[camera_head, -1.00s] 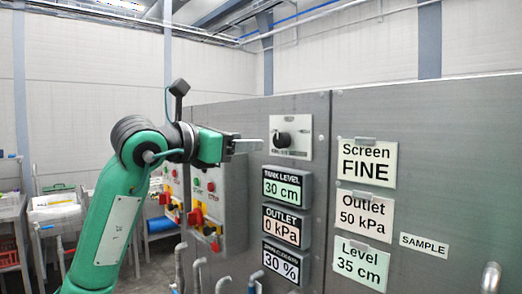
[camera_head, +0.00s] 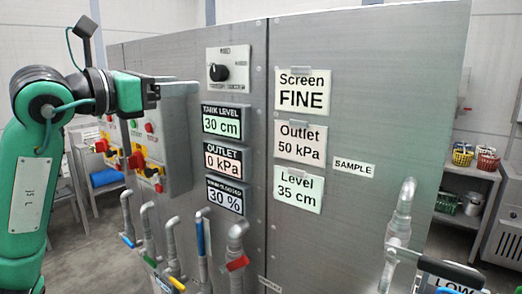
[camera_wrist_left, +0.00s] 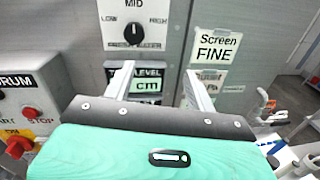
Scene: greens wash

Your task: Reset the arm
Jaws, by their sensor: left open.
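My left arm is green and comes in from the left in the head view. Its gripper (camera_head: 182,88) is raised in front of the steel panel, left of and slightly below the black selector knob (camera_head: 217,73). In the left wrist view the two gripper fingers (camera_wrist_left: 160,88) are apart with nothing between them. The knob (camera_wrist_left: 133,33) shows beyond them, its pointer up toward MID. The tank level display (camera_wrist_left: 146,84), partly hidden by a finger, reads 30 cm in the head view (camera_head: 222,122).
Control boxes with red and yellow switches (camera_head: 150,168) stand left of the panel. Several pipes with coloured levers (camera_head: 200,240) rise below it. Signs read Screen FINE (camera_head: 302,92), Outlet 50 kPa (camera_head: 300,141) and Level 35 cm (camera_head: 298,188). A shelf with baskets (camera_head: 470,178) stands right.

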